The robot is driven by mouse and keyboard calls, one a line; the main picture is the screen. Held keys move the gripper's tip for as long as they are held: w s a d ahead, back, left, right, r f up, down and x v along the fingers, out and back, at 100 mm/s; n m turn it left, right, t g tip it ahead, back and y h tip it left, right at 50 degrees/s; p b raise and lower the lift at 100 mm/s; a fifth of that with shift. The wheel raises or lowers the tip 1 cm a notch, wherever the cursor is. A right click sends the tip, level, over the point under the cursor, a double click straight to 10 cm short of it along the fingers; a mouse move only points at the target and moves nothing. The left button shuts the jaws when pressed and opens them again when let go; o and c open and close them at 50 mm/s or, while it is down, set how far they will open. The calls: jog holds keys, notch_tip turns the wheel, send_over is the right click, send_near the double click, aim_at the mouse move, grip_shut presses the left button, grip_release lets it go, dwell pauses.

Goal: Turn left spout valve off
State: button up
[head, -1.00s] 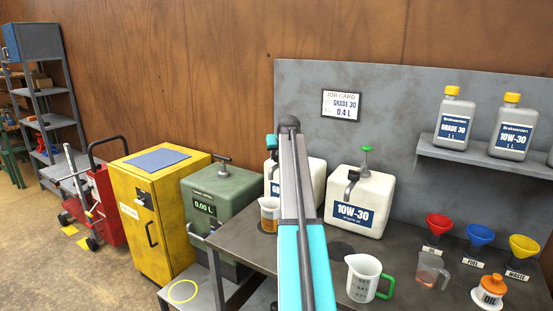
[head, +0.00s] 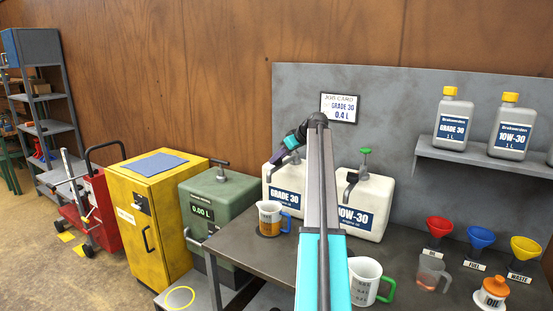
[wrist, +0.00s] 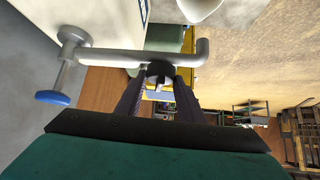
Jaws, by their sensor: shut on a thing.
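The white GRADE 30 container (head: 284,200) stands on the bench at left, partly hidden by my arm. Its grey spout pipe (wrist: 115,55) runs across the top of the wrist view, with a blue knob (wrist: 52,98) at its left end. A blue-handled measuring jug (head: 269,220) with amber oil stands below the spout.
The 10W-30 container (head: 361,217) with a green knob stands just right of my arm. A green-handled jug (head: 366,283), a small jug (head: 430,271) and several funnels are on the bench at right. A green dispenser (head: 215,205) stands left of the bench.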

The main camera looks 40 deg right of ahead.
jog(key=shift+s+d+f+n+y+p, duration=0.2)
jog(key=shift+s+n+y+p, duration=0.1)
jog(key=shift+n+p, duration=0.2)
jog(key=shift+o, duration=0.2)
jog(key=shift+s+a+f+n+y+p, duration=0.1)
jog(key=shift+a+f+n+y+p, duration=0.15)
jog(key=shift+a+n+y+p, duration=0.1)
jog(key=shift+f, duration=0.1)
jog(key=o, duration=1)
jog(key=shift+r, duration=0.25)
jog(key=shift+r, duration=0.2)
jog(key=b+v, duration=0.1)
jog(key=v, duration=1.2)
jog(key=shift+s+r, duration=0.15)
jog(key=shift+r, duration=0.05)
